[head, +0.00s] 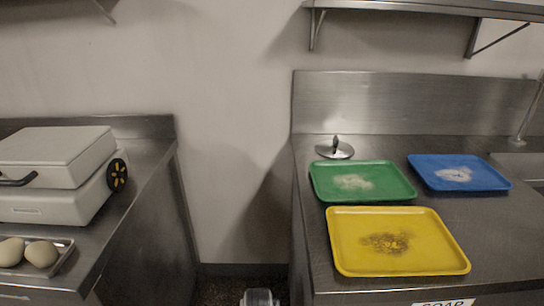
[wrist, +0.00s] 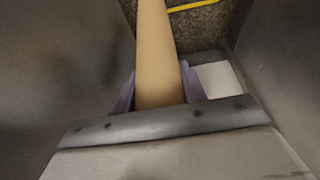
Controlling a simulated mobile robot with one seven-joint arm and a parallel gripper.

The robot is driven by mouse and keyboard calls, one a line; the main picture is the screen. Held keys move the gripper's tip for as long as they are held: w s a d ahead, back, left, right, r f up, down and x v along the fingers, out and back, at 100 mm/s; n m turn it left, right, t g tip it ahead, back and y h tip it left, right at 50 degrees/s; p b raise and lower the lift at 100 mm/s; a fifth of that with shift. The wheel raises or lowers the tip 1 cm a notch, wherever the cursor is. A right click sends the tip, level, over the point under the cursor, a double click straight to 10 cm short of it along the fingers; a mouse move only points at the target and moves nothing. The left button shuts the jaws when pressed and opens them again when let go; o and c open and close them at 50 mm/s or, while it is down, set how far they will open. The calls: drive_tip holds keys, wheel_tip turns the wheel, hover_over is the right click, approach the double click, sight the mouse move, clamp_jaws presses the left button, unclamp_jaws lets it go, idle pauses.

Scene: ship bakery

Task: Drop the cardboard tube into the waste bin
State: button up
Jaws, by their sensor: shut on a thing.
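The cardboard tube (wrist: 154,45) is a plain tan cylinder in the wrist view, pointing away from the camera toward the floor. My gripper (wrist: 159,90) is shut on it, with a purple finger on each side. The tube's near end is hidden by the gripper body. In the head view the tube does not show; only a small grey-white part, probably of my arm, shows at the bottom edge. I cannot make out a waste bin for certain. A pale, flat-looking patch (wrist: 220,82) lies right of the tube, and I cannot tell what it is.
Steel counters stand left (head: 150,165) and right (head: 310,250), with a narrow gap of speckled floor (head: 222,290) between. Green (head: 362,181), blue (head: 459,173) and yellow (head: 398,241) trays lie on the right counter. A white appliance (head: 55,175) stands left. Grey walls flank the tube closely.

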drive_tip(key=s+d+f, duration=0.3)
drive_tip(key=s+f, duration=0.1)
drive_tip(key=shift+s+d+f, duration=0.2)
drive_tip(key=shift+s+d, duration=0.05)
drive_tip(key=shift+s, duration=0.1)
